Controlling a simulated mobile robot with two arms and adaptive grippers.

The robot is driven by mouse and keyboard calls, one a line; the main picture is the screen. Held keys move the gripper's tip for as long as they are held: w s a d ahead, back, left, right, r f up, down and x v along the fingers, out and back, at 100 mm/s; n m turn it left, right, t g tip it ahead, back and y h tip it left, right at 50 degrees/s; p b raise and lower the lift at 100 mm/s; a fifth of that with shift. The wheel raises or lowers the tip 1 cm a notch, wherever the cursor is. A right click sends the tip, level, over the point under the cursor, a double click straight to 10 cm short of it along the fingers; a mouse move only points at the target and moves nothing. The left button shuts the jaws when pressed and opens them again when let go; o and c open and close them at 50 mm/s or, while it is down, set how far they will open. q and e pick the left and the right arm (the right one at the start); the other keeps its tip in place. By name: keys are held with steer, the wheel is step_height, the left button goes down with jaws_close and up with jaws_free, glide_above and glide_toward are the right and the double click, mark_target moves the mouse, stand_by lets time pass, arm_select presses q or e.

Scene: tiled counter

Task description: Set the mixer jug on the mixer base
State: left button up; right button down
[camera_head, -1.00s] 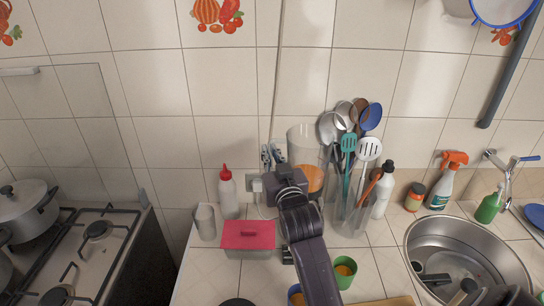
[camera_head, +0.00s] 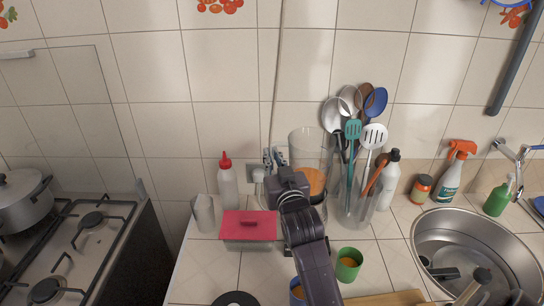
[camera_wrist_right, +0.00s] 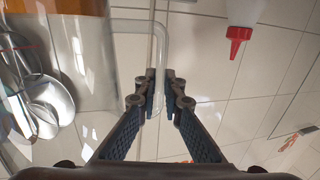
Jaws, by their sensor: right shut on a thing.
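The clear mixer jug (camera_head: 308,150), with orange contents at its bottom, stands upright against the tiled wall in the head view. My right gripper (camera_head: 275,158) is shut on its handle, from the jug's left side. In the right wrist view the gripper (camera_wrist_right: 160,98) closes around the clear handle (camera_wrist_right: 135,27), and the jug wall (camera_wrist_right: 85,60) fills the upper left. A dark part under the jug, likely the mixer base (camera_head: 321,210), shows beside my forearm, which hides most of it. I cannot tell whether jug and base touch. My left gripper is not in view.
A utensil holder (camera_head: 352,207) stands close right of the jug. A red-lidded box (camera_head: 249,226) and a red-capped bottle (camera_head: 228,187) are left of it. A green cup (camera_head: 348,264) and a blue cup (camera_head: 297,293) are in front; the sink (camera_head: 480,250) is at right.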

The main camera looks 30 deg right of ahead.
steer(key=shift+r, duration=0.15)
steer(key=shift+p, duration=0.55)
stand_by(0.7)
steer(key=shift+f+b, duration=0.4)
steer(key=shift+f, duration=0.15)
stand_by(0.5)
steer(key=c, duration=2.3)
jaws_free()
steer(key=shift+a, duration=0.1)
steer(key=shift+c, duration=0.2)
steer(key=shift+s+f, duration=0.1)
steer(key=shift+f, duration=0.15)
steer(key=p+v, duration=0.2)
steer(key=v, duration=0.9)
steer(key=shift+a+f, duration=0.1)
